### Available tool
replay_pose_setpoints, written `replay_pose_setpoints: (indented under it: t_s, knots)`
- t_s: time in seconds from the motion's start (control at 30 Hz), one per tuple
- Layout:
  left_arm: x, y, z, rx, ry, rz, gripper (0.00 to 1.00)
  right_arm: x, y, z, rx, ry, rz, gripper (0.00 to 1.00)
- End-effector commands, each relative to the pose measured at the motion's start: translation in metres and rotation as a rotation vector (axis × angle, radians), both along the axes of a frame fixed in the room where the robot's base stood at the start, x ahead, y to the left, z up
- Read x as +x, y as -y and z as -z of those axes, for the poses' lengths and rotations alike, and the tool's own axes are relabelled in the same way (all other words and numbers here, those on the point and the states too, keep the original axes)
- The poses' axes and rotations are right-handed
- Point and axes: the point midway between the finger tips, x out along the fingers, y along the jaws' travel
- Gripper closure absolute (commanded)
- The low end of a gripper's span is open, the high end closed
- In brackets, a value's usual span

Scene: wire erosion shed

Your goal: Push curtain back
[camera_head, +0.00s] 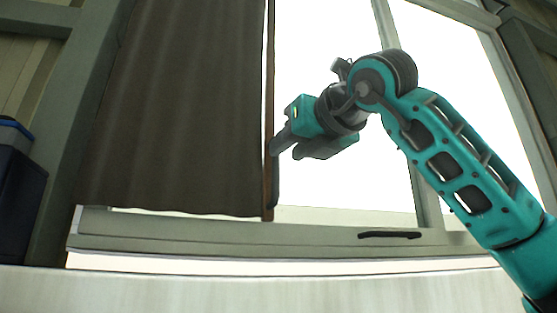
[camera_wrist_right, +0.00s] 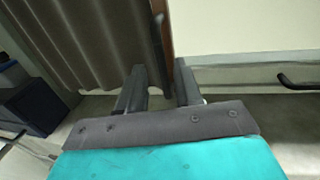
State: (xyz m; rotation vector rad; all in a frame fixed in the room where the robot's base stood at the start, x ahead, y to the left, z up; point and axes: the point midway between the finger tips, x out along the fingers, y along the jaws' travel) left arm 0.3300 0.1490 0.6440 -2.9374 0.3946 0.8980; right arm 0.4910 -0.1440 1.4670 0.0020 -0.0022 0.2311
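A dark brown curtain (camera_head: 185,110) hangs over the left part of the window. A thin reddish-brown bar (camera_head: 268,100) runs down its right edge, with a dark upright handle (camera_head: 275,185) at its lower part. My right gripper (camera_head: 277,147) is at this edge, reaching in from the right. In the right wrist view, my right gripper's two fingers (camera_wrist_right: 158,88) stand apart, with the bar (camera_wrist_right: 167,45) and handle (camera_wrist_right: 159,38) showing beyond the gap. I cannot tell whether a finger touches them. My left gripper is not in view.
The bright window (camera_head: 340,30) is uncovered to the right of the curtain. A black handle (camera_head: 390,235) sits on the lower window frame. A dark blue box (camera_head: 15,185) stands at the far left. A pale surface (camera_head: 280,290) runs along the bottom.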

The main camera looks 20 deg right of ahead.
Motion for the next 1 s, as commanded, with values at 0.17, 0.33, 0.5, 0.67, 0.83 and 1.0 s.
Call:
replay_pose_setpoints:
  t_s: [0.17,0.33,0.5,0.67,0.83,1.0]
  knots:
    - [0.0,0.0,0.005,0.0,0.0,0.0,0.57,-0.038,0.009,0.0,0.0,0.003,-0.001,0.66]
    - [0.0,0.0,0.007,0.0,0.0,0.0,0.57,-0.061,0.014,0.0,0.002,0.003,-0.001,0.66]
    - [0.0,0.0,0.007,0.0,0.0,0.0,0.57,-0.069,0.016,0.0,0.0,0.001,0.0,0.66]
    - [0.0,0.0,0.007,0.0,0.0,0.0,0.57,-0.07,0.016,0.0,0.001,0.0,0.0,0.66]
    - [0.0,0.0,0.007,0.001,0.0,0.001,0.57,-0.07,0.016,0.0,0.001,0.001,0.0,0.66]
    - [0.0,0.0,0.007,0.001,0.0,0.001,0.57,-0.07,0.016,0.0,0.0,0.0,-0.001,0.66]
